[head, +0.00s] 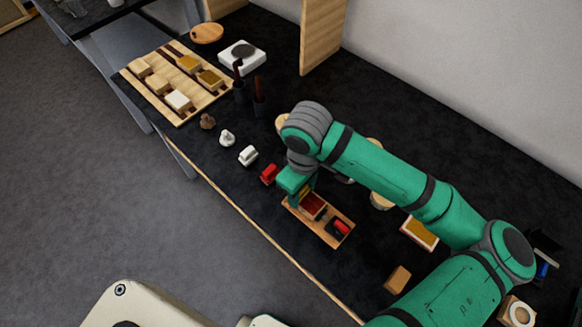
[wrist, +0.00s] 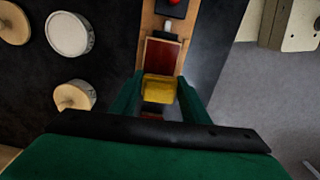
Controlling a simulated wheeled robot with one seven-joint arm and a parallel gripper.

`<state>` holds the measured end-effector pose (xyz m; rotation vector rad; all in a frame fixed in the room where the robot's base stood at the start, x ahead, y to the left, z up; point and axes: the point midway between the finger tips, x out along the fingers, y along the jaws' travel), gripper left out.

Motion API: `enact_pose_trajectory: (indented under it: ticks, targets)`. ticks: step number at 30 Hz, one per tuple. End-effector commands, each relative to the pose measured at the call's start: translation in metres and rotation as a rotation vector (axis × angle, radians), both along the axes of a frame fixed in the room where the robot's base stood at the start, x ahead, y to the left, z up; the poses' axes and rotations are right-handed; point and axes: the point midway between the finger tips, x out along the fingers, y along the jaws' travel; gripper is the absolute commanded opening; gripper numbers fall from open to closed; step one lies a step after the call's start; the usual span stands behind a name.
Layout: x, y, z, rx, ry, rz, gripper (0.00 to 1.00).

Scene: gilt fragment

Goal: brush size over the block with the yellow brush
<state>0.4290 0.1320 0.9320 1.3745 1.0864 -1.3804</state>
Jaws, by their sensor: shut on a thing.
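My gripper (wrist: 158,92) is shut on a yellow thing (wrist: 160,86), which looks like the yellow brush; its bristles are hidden. A dark red-topped block (wrist: 162,56) lies on a long wooden tray (wrist: 149,22), just ahead of the yellow thing in the wrist view. Some red also shows behind the yellow thing, so it seems to be over the block; I cannot tell whether they touch. In the head view, my gripper (head: 300,188) is low at the near left end of the tray (head: 324,239), with the block (head: 312,205) beside it.
A red and black piece (head: 338,229) sits at the tray's other end. A red piece (head: 269,174) and a white piece (head: 248,155) stand left of my gripper. Round containers (wrist: 69,34) stand beside the tray. A framed ochre panel (head: 420,232) and a wooden block (head: 397,279) lie to the right.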

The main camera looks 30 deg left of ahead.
Motion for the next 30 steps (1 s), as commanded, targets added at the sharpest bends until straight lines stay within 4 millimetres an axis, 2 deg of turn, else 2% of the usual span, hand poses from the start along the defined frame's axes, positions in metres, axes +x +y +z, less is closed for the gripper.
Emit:
enact_pose_trajectory:
  ticks: [11,14,30]
  targets:
    - [0.004,0.024,0.000,-0.001,0.000,-0.015,0.24]
    - [0.004,0.024,0.021,0.001,-0.004,-0.011,0.24]
    - [0.002,0.028,0.067,0.000,-0.002,-0.001,0.24]
